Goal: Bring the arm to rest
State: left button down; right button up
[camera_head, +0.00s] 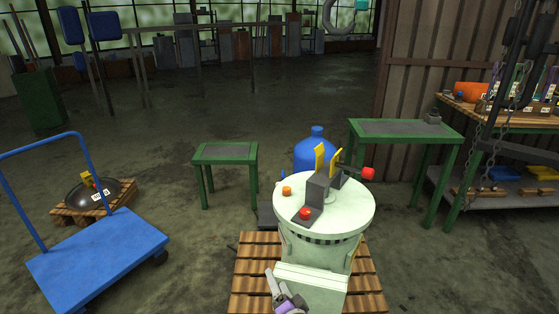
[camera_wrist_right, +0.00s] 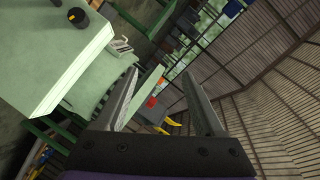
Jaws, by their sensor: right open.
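My right gripper (camera_head: 274,280) is at the bottom of the head view, in front of the pale green disperser (camera_head: 345,205) and close to its front box. In the right wrist view its two fingers (camera_wrist_right: 160,75) stand apart with nothing held between them. The disperser's round top carries a grey bracket with yellow plates, a red knob (camera_head: 305,213), a red-ended lever (camera_head: 368,173) and an orange knob (camera_head: 287,190). The wrist view shows pale green surfaces (camera_wrist_right: 45,60) left of the fingers. My left gripper is not in view.
The disperser stands on a wooden pallet (camera_head: 250,270). A blue cart (camera_head: 100,260) is at left, beside a dark bowl (camera_head: 85,193) on a small pallet. A blue bottle (camera_head: 315,150) and green tables (camera_head: 225,152) stand behind. A workbench (camera_head: 520,125) is at right. Open floor lies further back.

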jog(key=s+d+f+n+g+h, duration=0.1)
jog(key=s+d+n+g+h, duration=0.2)
jog(key=s+d, duration=0.5)
jog(key=s+d+f+n+g, duration=0.2)
jog(key=s+d+g, duration=0.2)
jog(key=s, duration=0.8)
jog(key=s+d+f+n+g+h, duration=0.1)
jog(key=s+d+n+g+h, duration=0.2)
jog(key=s+d, duration=0.5)
pick_arm(q)
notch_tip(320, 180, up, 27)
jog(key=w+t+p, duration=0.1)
jog(key=p, duration=2.2)
jog(key=shift+p, duration=0.4)
pick_arm(e)
notch_tip(320, 180, up, 26)
jog(key=a+y, duration=0.1)
jog(key=a, duration=0.1)
jog(key=shift+s+r+t, duration=0.2)
jog(key=shift+s+t, duration=0.1)
jog(key=shift+s, duration=0.1)
